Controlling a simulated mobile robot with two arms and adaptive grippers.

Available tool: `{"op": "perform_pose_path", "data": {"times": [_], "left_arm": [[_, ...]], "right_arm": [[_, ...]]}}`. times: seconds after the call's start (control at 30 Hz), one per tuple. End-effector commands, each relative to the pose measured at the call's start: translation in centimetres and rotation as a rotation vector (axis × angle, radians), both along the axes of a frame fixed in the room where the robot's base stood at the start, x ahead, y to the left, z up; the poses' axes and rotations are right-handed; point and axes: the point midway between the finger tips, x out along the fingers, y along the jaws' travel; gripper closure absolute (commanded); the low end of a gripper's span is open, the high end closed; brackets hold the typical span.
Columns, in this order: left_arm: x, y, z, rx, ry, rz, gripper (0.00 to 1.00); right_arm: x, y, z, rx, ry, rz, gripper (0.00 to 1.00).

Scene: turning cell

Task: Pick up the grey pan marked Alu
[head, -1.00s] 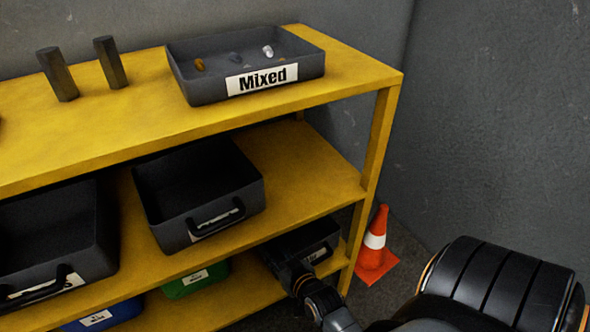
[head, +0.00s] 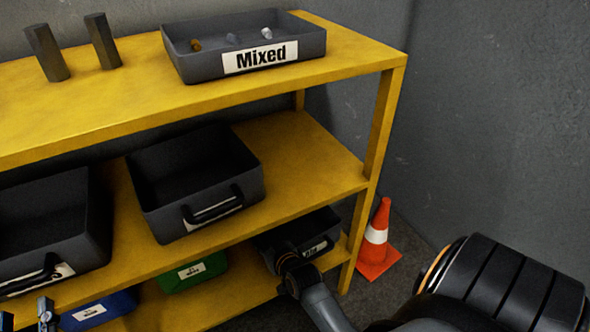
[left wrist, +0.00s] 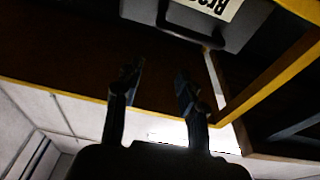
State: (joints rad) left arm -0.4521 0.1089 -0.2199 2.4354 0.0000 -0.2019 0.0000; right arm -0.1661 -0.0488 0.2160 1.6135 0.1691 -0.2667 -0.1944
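A dark grey pan (head: 322,222) sits at the right end of the lowest shelf. Its white label (head: 315,248) is partly covered and too small to read surely; it may be the Alu pan. My right gripper (head: 284,252) is at the pan's front, where the handle would be. The fingers are dark against the pan, so I cannot tell whether they grip it. My left gripper (head: 26,318) is at the bottom left, fingers apart and empty. It also shows in the left wrist view (left wrist: 158,82), open below a pan with a label starting "Br" (left wrist: 217,6).
The yellow shelf rack (head: 330,148) holds a Mixed tray (head: 200,70) and two dark bars on top. Two dark pans with handles stand on the middle shelf. A green bin (head: 190,278) and a blue bin (head: 98,312) are low down. An orange cone (head: 374,262) stands right of the rack.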

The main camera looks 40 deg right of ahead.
Motion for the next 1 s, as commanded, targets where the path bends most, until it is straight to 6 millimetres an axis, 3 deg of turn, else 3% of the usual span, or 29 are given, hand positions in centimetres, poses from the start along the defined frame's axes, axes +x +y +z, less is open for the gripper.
{"op": "perform_pose_path", "data": {"times": [0.23, 0.57, 0.6, 0.73, 1.0], "left_arm": [[-1.1, -0.3, 3.8, -0.061, -0.223, -0.013, 0.6], [-1.6, -0.3, 4.7, -0.075, -0.271, -0.016, 0.6], [-1.6, -0.3, 4.7, -0.075, -0.271, -0.016, 0.6], [-1.5, -0.3, 4.7, -0.075, -0.27, -0.016, 0.6], [-1.5, -0.3, 4.7, -0.074, -0.268, -0.017, 0.6]], "right_arm": [[1.8, -0.3, -1.0, 0.001, 0.0, 0.0, 0.7], [2.1, -0.3, -1.0, 0.0, 0.001, 0.0, 0.7], [2.1, -0.3, -1.0, 0.0, 0.001, 0.0, 0.72], [2.1, -0.3, -1.0, 0.0, 0.001, 0.0, 0.98], [2.1, -0.3, -1.0, 0.0, 0.001, 0.0, 1.0]]}}
